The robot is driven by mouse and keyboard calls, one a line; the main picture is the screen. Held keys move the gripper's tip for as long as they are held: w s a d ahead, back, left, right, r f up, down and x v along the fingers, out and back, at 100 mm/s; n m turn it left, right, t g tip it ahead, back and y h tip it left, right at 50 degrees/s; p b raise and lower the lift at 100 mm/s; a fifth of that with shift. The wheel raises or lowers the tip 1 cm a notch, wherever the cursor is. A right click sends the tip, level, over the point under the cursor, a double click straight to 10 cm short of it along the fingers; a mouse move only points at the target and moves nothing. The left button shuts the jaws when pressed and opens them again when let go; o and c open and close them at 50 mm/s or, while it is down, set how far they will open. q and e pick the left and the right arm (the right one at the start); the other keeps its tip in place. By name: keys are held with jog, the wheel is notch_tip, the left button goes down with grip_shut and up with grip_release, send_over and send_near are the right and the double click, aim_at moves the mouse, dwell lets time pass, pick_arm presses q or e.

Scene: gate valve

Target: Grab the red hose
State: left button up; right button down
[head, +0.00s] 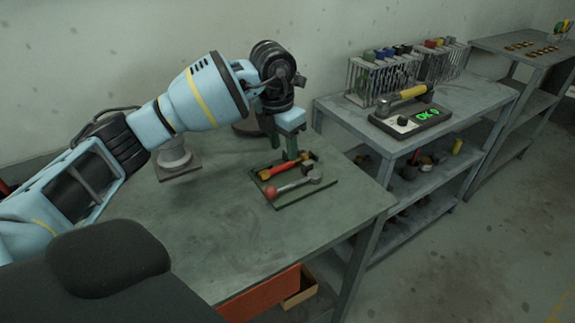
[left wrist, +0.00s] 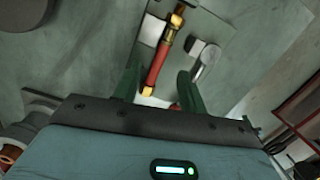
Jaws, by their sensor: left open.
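The red hose (head: 273,172) has brass-coloured ends and lies on a dark mat (head: 313,193) on the green-grey table. In the left wrist view the hose (left wrist: 160,62) shows lengthwise between the lines of my two fingers. My left gripper (head: 291,155) points down at the hose, very close above it or around it; the exact height is hard to tell. In the left wrist view my left gripper (left wrist: 158,76) is open, with one finger on each side of the hose. My right gripper is in neither view.
A grey metal tool with a red ball end (head: 295,187) lies beside the hose on the mat. A side shelf (head: 440,130) at right holds racks and a device with a green display. The table's front is clear.

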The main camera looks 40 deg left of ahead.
aim_at(286, 164)
pick_arm(q)
jog(key=f, duration=0.4)
jog(key=shift+w+d+f, duration=0.1)
jog(key=shift+w+f, duration=0.25)
jog(key=shift+f, duration=0.05)
jog(key=shift+c, duration=0.2)
grip_shut()
